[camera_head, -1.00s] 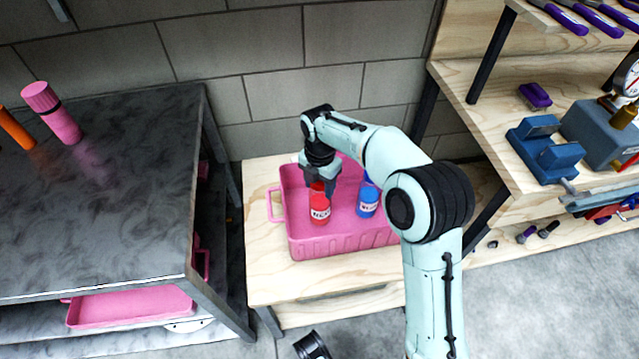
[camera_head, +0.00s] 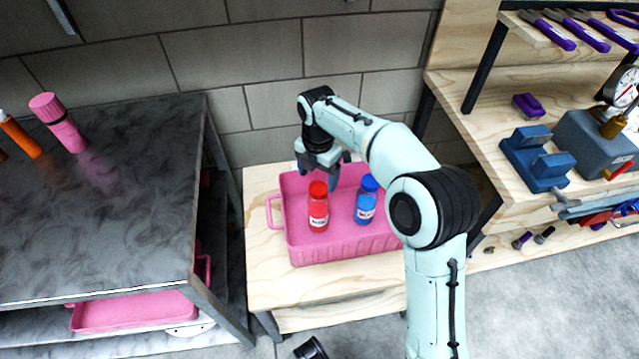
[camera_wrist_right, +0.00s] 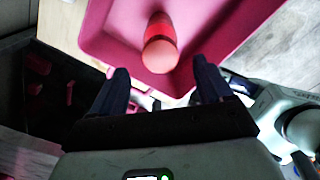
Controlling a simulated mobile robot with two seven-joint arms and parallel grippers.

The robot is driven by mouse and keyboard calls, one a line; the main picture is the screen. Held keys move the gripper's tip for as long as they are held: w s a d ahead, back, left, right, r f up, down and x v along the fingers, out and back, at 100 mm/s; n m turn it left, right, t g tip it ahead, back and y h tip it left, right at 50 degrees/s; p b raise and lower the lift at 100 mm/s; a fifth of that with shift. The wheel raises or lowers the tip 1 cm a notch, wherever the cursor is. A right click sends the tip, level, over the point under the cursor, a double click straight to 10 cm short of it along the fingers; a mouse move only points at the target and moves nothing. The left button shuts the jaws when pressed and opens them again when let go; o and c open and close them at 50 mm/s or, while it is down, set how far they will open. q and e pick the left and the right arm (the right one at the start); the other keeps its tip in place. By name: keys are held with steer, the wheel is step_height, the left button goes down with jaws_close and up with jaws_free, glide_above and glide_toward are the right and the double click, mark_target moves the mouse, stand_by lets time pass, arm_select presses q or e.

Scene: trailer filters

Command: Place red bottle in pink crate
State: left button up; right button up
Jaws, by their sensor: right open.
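The red bottle (camera_head: 318,211) stands upright inside the pink crate (camera_head: 342,248), in its left part. It also shows in the right wrist view (camera_wrist_right: 160,52), seen from above, with the pink crate (camera_wrist_right: 222,45) around it. A blue bottle (camera_head: 365,207) stands upright in the crate, to the right of the red one. My right gripper (camera_head: 331,185) is above the crate, just behind and above the red bottle's cap. In the right wrist view its two fingers (camera_wrist_right: 160,85) are spread with nothing between them, apart from the bottle. My left gripper is not in view.
The crate sits on a light wooden table (camera_head: 262,260). A dark table (camera_head: 110,220) at left bears a pink bottle (camera_head: 62,125) and an orange one (camera_head: 18,135). A wooden workbench (camera_head: 480,130) at right holds a blue vise (camera_head: 535,158) and tools. Grey wall behind.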

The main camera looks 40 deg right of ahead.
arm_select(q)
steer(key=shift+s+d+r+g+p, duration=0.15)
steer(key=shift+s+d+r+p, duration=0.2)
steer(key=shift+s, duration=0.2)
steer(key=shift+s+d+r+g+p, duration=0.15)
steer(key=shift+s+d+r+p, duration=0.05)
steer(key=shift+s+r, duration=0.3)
arm_select(e)
steer(key=shift+r, duration=2.25)
